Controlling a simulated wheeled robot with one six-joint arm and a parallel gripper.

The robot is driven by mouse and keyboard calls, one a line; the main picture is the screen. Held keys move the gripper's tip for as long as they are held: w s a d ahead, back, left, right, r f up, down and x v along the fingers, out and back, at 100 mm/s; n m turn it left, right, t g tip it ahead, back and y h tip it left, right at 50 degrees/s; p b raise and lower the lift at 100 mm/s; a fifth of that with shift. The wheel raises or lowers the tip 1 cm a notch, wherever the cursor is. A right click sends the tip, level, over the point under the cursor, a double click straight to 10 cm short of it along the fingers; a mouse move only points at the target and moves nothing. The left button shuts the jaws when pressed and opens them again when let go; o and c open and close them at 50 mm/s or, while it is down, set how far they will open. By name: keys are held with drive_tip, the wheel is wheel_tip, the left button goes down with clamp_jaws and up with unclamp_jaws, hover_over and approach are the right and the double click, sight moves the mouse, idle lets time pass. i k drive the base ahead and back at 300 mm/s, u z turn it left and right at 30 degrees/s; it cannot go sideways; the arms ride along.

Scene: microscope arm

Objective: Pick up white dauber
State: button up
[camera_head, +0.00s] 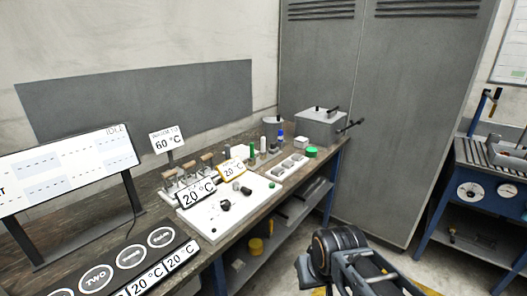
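A small white upright cylinder (263,145), which may be the white dauber, stands toward the far end of the wooden workbench (150,205). It is among similar small upright pieces, one green (251,152) and one with a blue top (280,137). At this size I cannot be sure which piece is the dauber. Part of my own dark arm shows at the bottom, right of the bench and apart from these pieces. I cannot make out my gripper's fingers.
A white board (232,212) with small dark parts lies on the bench. Temperature signs (196,192) and a rack (185,180) of wooden-handled tools stand beside it. A grey metal box (320,128) stands at the far end. A tall grey cabinet (385,110) is behind.

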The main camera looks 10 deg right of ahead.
sight(262, 153)
drive_tip(key=z, duration=0.4)
drive_tip(key=i, duration=1.45)
drive_tip(key=u, duration=0.25)
